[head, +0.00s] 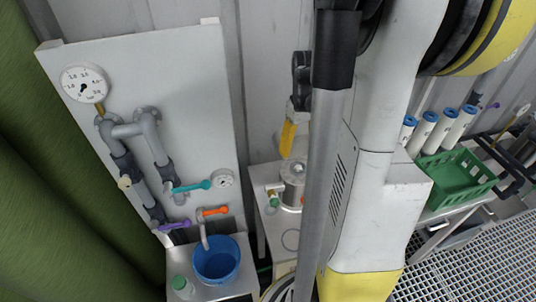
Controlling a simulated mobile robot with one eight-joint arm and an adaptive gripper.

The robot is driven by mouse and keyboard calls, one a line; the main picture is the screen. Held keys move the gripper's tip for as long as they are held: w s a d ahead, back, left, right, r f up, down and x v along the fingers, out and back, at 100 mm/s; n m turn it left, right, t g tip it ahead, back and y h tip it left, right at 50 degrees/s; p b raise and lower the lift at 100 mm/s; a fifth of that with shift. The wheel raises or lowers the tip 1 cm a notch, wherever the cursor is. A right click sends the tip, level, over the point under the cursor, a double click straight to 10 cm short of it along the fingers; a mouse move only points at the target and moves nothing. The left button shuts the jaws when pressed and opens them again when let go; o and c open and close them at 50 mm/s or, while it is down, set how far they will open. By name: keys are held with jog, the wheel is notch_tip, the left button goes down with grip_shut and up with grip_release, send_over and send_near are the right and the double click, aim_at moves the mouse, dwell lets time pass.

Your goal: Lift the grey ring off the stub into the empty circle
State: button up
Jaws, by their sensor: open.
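A metal vessel (292,192) stands on a light bench behind my column. A round grey piece (297,169) with a small centre knob is on its top. I cannot clearly tell the grey ring from the stub there. A thin circle outline (290,240) is marked on the bench in front of the vessel, and its visible part is empty. My gripper (287,152), with a yellow part below dark links, hangs above and slightly left of the vessel top, apart from it. It is open and holds nothing that I can see. My column hides the area to the right.
A green-capped valve (273,199) is at the vessel's left. A grey panel (200,90) with pipes, gauges and coloured levers stands left. Below it are a blue bucket (217,262) and a bottle (181,286). A green crate (455,178) and several blue-capped tubes (443,128) are right.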

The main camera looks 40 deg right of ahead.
aim_at(299, 167)
jog(key=f, duration=0.3)
jog(key=shift+s+d+f+b, duration=0.1)
jog(key=shift+s+d+b, duration=0.1)
jog(key=shift+b, duration=0.15)
jog(key=f, duration=0.1)
jog(key=f+b, duration=0.1)
jog(key=f, duration=0.3)
jog(key=shift+s+a+b, duration=0.15)
jog(key=shift+s+b, duration=0.15)
jog(key=shift+f, duration=0.55)
jog(key=c, duration=1)
